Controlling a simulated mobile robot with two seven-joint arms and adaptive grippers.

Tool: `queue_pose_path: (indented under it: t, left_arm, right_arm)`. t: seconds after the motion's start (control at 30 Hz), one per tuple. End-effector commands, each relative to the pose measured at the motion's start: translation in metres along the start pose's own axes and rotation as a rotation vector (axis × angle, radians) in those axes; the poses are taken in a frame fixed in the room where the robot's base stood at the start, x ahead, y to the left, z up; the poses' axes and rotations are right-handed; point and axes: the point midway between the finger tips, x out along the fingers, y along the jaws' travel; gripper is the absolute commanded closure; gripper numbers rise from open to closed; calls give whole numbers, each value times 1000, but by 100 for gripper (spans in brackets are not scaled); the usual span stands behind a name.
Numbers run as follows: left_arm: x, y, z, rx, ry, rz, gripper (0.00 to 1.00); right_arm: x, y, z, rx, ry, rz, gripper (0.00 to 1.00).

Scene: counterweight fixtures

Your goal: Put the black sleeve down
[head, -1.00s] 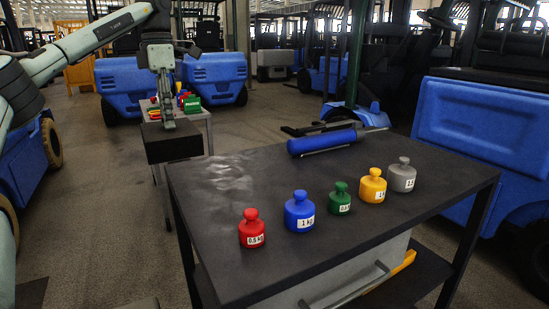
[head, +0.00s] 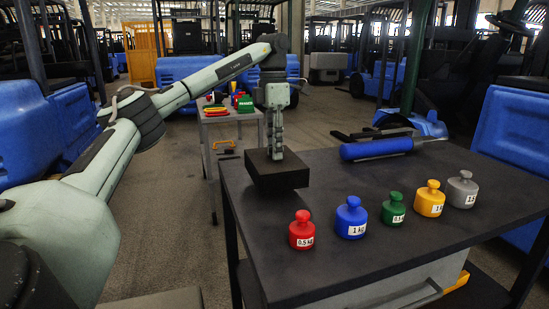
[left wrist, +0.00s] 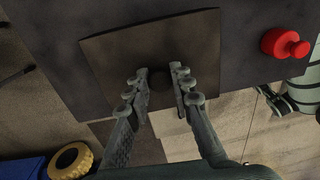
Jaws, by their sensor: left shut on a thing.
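The black sleeve (head: 277,174) is a dark, square block at the far left corner of the dark table. My left gripper (head: 277,152) points down at its top and is shut on it. In the left wrist view, the two fingers (left wrist: 160,88) stand on either side of a small round dark part in the middle of the sleeve's square top (left wrist: 125,45). The sleeve lies partly over the tabletop and partly past its edge in that view. I cannot tell whether its underside touches the table. A dark claw-like part (left wrist: 275,102), possibly my right gripper, shows small at the right there.
On the table (head: 330,260) stand red (head: 302,232), blue (head: 351,219), green (head: 394,209), yellow (head: 430,200) and grey (head: 462,191) weights. A blue cylinder (head: 376,149) lies at the back. A side table (head: 232,116) with colored items stands behind. The tabletop between sleeve and cylinder is clear.

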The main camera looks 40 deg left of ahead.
Motion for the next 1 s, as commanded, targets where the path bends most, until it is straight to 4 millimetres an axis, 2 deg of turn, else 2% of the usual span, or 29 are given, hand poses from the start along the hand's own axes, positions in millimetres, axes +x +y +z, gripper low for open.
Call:
queue_pose_path:
  t: [0.1,0.2,0.5,0.53,0.67,1.0]
  left_arm:
    - [19,2,-1,0,3,-1,100]
    - [28,2,-1,0,0,-1,100]
    - [31,2,0,1,0,-1,100]
    - [31,2,-1,0,1,-1,74]
    - [30,2,-1,0,1,-1,58]
    - [28,2,0,0,-1,0,57]
  right_arm:
    - [-1,0,0,1,-1,0,60]
    - [2,0,4,-1,-5,1,60]
    - [8,-2,18,-4,-25,-1,60]
    - [8,-2,18,-4,-25,-2,60]
    - [7,-2,17,-5,-24,-2,60]
    - [6,-2,16,-5,-23,-2,60]
